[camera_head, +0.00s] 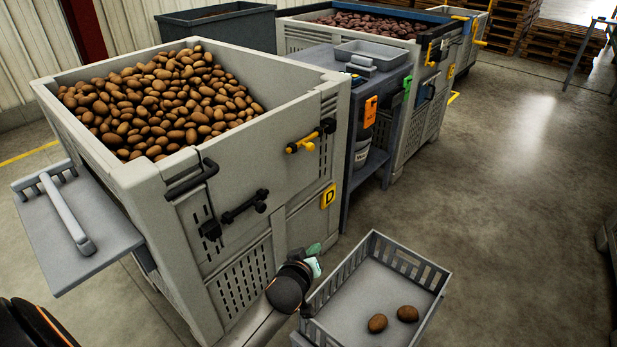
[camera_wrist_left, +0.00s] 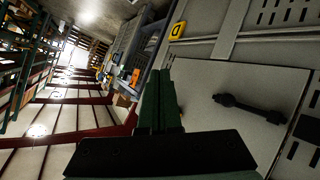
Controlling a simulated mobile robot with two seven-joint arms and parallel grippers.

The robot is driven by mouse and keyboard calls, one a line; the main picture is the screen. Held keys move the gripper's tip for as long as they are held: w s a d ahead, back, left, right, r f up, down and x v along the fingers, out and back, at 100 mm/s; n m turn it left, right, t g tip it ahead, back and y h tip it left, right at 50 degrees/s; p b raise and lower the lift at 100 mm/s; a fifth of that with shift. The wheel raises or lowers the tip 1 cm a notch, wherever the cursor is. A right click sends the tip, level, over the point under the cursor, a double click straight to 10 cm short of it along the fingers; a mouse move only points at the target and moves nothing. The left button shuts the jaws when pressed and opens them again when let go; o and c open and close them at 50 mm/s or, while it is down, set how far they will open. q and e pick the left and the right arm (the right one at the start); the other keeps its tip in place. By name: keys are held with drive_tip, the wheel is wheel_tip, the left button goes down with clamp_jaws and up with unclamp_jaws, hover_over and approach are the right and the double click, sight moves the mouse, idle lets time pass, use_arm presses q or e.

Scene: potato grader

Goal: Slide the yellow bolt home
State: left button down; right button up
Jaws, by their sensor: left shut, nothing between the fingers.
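The yellow bolt (camera_head: 300,147) sits on the upper front face of the large grey potato bin (camera_head: 250,165), with a black part at its right end. Below and left of it is a black bolt (camera_head: 245,206); a black bar-shaped fitting (camera_wrist_left: 250,108) shows in the left wrist view. My left gripper (camera_head: 314,255) is low in front of the bin, below the yellow D tag (camera_head: 328,196) and well apart from the yellow bolt. Its dark green fingers (camera_wrist_left: 162,95) are together and empty. I cannot make out the yellow bolt in the left wrist view. My right gripper is not in view.
A grey crate (camera_head: 428,272) with two potatoes stands on the floor right of my left gripper. A black handle (camera_head: 192,180) sticks out from the bin. A side table (camera_head: 75,235) is at left; a bench (camera_head: 335,62) stands behind. Floor at right is clear.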

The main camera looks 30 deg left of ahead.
use_arm(q)
drive_tip(key=w+a+r+n+y+b, duration=0.8)
drive_tip(key=w+a+r+n+b, duration=0.2)
drive_tip(key=n, duration=0.6)
drive_tip(key=w+b, duration=0.2)
drive_tip(key=b, duration=0.1)
drive_tip(key=shift+w+a+t+b, duration=0.4)
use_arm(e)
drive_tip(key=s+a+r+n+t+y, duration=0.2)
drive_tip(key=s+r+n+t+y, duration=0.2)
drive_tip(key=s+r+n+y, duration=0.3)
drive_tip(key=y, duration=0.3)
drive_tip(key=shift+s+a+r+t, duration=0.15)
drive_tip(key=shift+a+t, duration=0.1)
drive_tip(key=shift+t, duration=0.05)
